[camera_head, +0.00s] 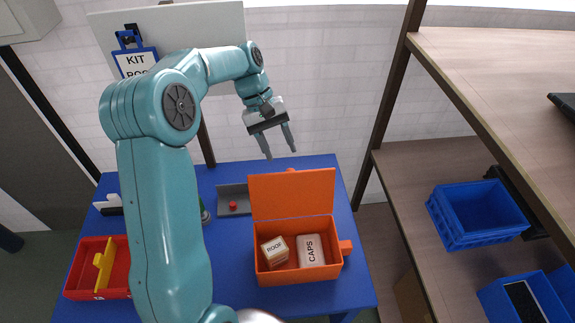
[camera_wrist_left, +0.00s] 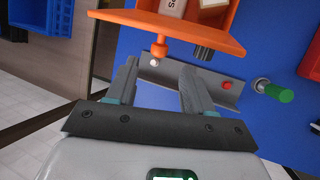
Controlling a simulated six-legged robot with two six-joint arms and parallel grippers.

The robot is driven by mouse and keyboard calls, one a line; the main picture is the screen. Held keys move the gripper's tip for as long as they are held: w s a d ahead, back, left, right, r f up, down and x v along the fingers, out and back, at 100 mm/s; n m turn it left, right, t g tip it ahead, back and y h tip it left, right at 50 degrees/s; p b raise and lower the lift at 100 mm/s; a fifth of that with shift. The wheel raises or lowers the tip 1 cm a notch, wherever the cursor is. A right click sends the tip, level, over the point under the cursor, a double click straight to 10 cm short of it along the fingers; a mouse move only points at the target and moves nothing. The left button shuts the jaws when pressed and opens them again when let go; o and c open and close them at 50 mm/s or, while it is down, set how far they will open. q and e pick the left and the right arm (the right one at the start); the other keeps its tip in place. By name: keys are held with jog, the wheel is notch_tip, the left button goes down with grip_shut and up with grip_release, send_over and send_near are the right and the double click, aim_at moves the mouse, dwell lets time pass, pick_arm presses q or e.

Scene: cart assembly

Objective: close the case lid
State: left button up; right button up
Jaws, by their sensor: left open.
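The orange case (camera_head: 298,273) stands on the blue table with its lid (camera_head: 292,195) open, raised roughly upright at the back. Inside lie a box marked ROOF (camera_head: 274,250) and a box marked CAPS (camera_head: 311,250). My left gripper (camera_head: 280,155) is open and empty, above and behind the lid, fingers pointing down. In the left wrist view my open fingers (camera_wrist_left: 157,78) show below an orange part of the case (camera_wrist_left: 205,38) with a knob (camera_wrist_left: 159,49); I cannot tell if they touch it. My right gripper is not in view.
A grey tray (camera_head: 233,208) with a red button lies left of the lid. A red bin (camera_head: 115,250) with a yellow handle sits at the table's left. A wooden shelf (camera_head: 400,180) with blue crates (camera_head: 478,215) stands at the right. My left arm covers the table's left middle.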

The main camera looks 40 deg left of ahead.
aim_at(289, 170)
pick_arm(q)
jog(key=x, duration=0.4)
jog(key=shift+s+d+f, duration=0.15)
jog(key=shift+s+d, duration=0.1)
jog(key=shift+d, duration=0.3)
jog(key=shift+d+f, duration=0.1)
jog(key=shift+f, duration=0.25)
jog(key=shift+w+f+p, duration=0.3)
jog(key=shift+f, duration=0.2)
jog(key=shift+s+d+r, duration=0.1)
jog(key=shift+s, duration=0.15)
jog(key=c, duration=0.3)
grip_shut()
